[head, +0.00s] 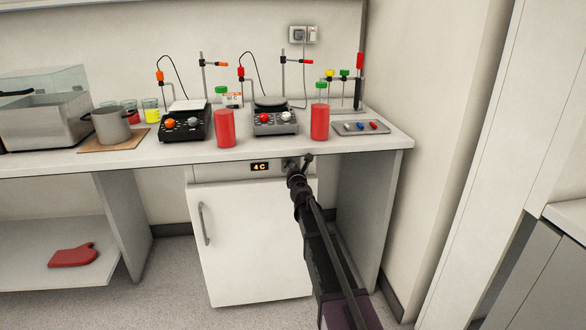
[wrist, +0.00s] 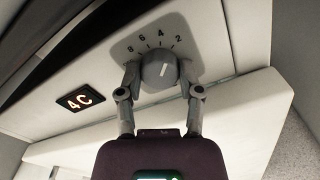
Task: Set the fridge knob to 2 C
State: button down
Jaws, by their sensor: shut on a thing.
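The fridge (head: 252,245) stands under the bench, its white door closed. Its display (head: 259,167) reads 4 C, and so does the display in the wrist view (wrist: 74,100). The round grey fridge knob (wrist: 159,73) sits on the panel right of the display, below a printed scale marked 8, 6, 4 and 2. Its white pointer line tilts slightly right of upright in the picture, toward about the 4. My gripper (wrist: 160,68) is shut on the knob, one finger on each side. In the head view my gripper (head: 296,168) largely hides the knob.
The bench top (head: 180,153) overhangs the fridge panel. Two red containers (head: 225,128) (head: 320,122) stand near its front edge. A side panel (head: 362,215) stands right of my arm. A red mitt (head: 73,256) lies on the lower left shelf.

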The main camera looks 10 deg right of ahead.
jog(key=shift+m, duration=1.5)
jog(key=shift+w, duration=0.1)
jog(key=shift+c, duration=1.3)
grip_release()
jog(key=shift+s, duration=0.2)
jog(key=s, duration=1.1)
jog(key=shift+s, duration=0.4)
